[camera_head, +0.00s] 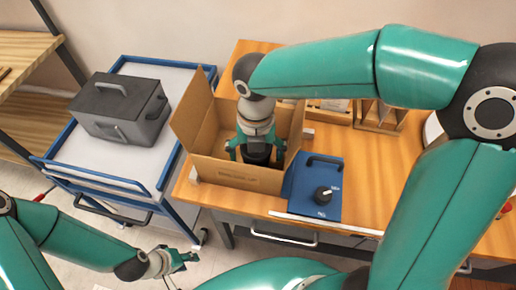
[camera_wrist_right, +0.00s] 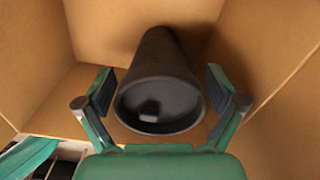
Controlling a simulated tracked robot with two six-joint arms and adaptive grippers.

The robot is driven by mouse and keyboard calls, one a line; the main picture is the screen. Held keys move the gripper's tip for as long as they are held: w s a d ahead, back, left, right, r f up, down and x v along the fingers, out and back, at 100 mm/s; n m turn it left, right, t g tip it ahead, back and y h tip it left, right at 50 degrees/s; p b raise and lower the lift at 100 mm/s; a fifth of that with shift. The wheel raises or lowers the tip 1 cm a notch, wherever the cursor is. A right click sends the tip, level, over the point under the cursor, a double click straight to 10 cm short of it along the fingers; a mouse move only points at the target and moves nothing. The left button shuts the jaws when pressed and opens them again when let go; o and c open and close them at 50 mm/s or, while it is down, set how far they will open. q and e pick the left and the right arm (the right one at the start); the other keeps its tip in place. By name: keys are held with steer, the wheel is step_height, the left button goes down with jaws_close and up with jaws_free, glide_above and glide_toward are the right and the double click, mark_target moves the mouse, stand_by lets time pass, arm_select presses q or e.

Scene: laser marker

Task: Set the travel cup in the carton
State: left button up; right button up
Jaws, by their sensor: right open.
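The open cardboard carton (camera_head: 235,176) stands on the wooden table with its flaps spread. The dark travel cup (camera_head: 258,155) is inside the carton, mostly hidden by my right gripper in the head view. In the right wrist view the black cup (camera_wrist_right: 160,85) shows its round end toward me, with carton walls around it. My right gripper (camera_head: 257,152) reaches down into the carton. Its fingers (camera_wrist_right: 160,92) are open on either side of the cup, with visible gaps. My left gripper (camera_head: 186,258) is empty, low at the left, away from the carton; its opening is unclear.
A blue device (camera_head: 315,190) with a black knob stands just right of the carton. A wooden organiser (camera_head: 378,117) is behind it. A blue-framed cart (camera_head: 75,165) with a grey box (camera_head: 120,108) stands to the left. My right arm spans above the table.

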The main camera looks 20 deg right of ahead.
step_height(320, 180, up, 12)
steer(key=shift+r+p, duration=0.15)
steer(key=shift+p, duration=0.4)
stand_by(0.3)
